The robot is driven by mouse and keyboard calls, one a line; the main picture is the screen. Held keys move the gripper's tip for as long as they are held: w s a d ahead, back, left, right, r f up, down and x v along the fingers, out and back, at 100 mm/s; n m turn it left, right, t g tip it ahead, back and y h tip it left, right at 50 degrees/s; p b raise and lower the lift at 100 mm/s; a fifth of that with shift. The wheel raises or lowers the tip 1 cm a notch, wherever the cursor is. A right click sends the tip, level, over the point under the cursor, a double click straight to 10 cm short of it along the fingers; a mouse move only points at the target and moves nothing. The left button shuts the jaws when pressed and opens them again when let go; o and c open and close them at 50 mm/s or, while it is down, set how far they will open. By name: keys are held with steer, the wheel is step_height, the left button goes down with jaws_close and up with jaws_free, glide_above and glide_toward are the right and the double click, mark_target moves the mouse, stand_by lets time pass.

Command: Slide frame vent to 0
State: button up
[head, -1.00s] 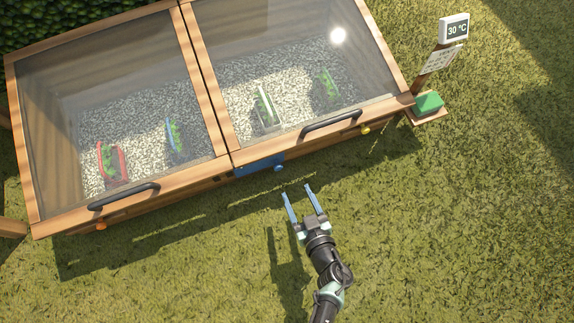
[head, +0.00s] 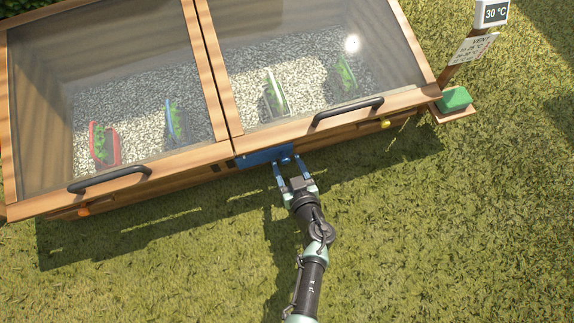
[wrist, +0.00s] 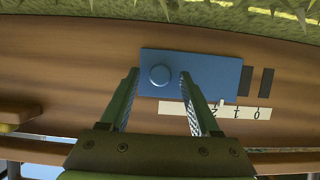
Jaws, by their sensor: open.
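The frame vent is a blue sliding plate (head: 262,156) with a round blue knob (head: 285,158), low on the front of the wooden cold frame. In the wrist view the plate (wrist: 205,75) lies left of two dark slots (wrist: 256,82). The knob (wrist: 160,75) is at its left end. A pale scale strip (wrist: 215,111) with upside-down figures runs along the plate's edge, partly hidden by a finger. My gripper (head: 290,163) is open, its fingers on either side of the knob with gaps showing. I cannot tell how deep the fingertips reach.
Two glazed lids with black handles (head: 110,179) (head: 348,111) cover several potted plants. An orange knob (head: 83,212) and a yellow knob (head: 385,124) are on the front. A post at right bears a 30 °C display (head: 495,13) and a green block (head: 455,99). The grass in front is clear.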

steer(key=shift+w, duration=0.2)
jaws_close()
stand_by(0.3)
steer(key=shift+f, duration=0.1)
stand_by(1.0)
